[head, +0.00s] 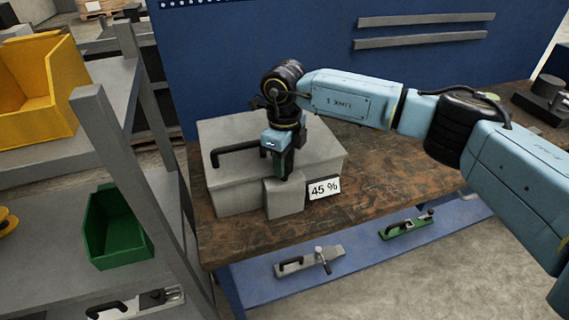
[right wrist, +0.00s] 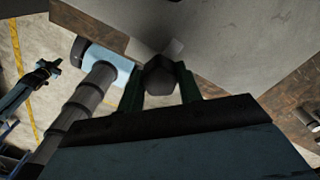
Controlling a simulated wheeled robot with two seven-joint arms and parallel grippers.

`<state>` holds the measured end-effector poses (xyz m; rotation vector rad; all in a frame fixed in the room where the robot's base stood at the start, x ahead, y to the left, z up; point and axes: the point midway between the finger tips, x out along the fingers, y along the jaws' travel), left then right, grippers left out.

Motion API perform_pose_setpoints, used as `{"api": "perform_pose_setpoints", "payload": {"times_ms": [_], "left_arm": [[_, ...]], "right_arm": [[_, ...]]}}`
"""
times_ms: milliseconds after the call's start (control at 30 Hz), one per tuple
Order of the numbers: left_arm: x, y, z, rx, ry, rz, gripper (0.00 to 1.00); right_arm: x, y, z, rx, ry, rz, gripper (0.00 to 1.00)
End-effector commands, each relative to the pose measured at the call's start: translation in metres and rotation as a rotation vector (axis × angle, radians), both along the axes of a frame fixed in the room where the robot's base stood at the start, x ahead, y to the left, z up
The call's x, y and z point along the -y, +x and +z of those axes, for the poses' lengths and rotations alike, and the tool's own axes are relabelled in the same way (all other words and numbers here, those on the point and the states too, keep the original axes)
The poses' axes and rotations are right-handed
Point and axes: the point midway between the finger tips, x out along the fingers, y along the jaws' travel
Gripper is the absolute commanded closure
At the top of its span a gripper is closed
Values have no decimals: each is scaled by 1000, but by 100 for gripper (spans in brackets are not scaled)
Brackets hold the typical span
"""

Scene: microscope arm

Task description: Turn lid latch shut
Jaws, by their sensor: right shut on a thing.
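The grey box (head: 225,180) stands on the brown workbench, with its lid lying flat and level on top. A black bar handle (head: 235,152) is on the lid. My right gripper (head: 281,170) points down at the box's front edge, above a grey block (head: 285,199) on its front. In the right wrist view its two dark green fingers (right wrist: 161,88) are closed around a dark grey knob (right wrist: 159,74), which appears to be the latch. The gripper hides the latch in the head view, so its angle cannot be told. My left gripper is not seen.
A "45 %" card (head: 324,189) stands at the box's front right. The wooden bench top (head: 390,170) is clear to the right. A blue panel (head: 250,50) rises behind. A grey rack post (head: 140,190) stands close on the left, with a green bin (head: 118,228).

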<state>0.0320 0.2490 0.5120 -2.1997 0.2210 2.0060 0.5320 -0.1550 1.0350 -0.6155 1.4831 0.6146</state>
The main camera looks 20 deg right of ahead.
Motion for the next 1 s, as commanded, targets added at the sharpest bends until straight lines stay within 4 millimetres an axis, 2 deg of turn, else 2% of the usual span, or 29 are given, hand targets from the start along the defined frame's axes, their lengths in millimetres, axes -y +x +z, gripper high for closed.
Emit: {"api": "perform_pose_setpoints", "payload": {"times_ms": [633, 667, 800, 1000], "left_arm": [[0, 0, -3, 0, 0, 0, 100], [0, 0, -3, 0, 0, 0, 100], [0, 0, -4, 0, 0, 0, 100], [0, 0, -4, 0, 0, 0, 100]], "right_arm": [[-1, 2, 3, 7, 4, 50, 88], [-1, 2, 3, 7, 4, 50, 62], [-1, 1, 2, 6, 3, 49, 44], [0, 1, 1, 3, 1, 49, 43]]}}
